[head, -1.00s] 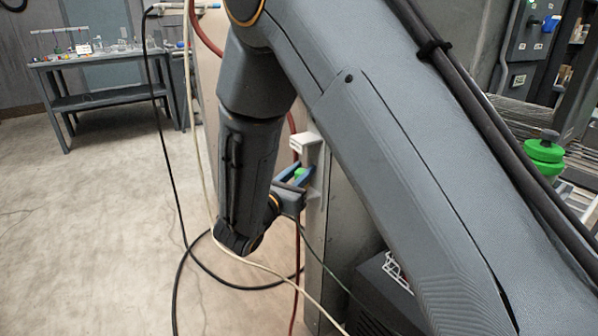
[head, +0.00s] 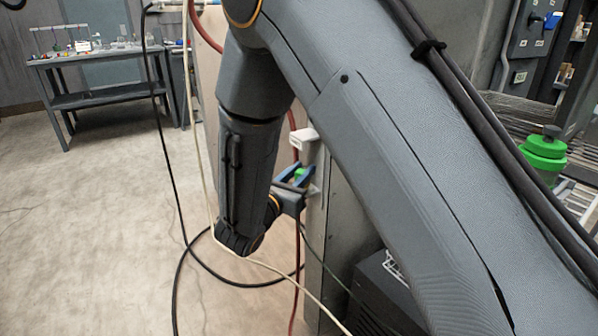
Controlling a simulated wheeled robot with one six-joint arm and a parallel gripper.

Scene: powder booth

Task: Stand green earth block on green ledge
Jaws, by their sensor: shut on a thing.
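My gripper (head: 301,175) is at the middle of the head view, beyond the lower end of my forearm, in front of a grey panel edge. Its blue fingers are shut on a small green block (head: 299,174). Only a little of the block shows between the fingers. A pale bracket (head: 303,139) projects just above the gripper from the panel's edge. I cannot make out a green ledge; my arm covers much of the middle and right. Whether the block touches anything besides the fingers is not clear.
Black, cream and red hoses (head: 178,262) hang and loop over the floor close to my arm. A dark boxy unit (head: 375,295) stands low on the right. A stacked green object (head: 545,149) is at far right. A grey workbench (head: 95,68) stands at the back left; the left floor is mostly open.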

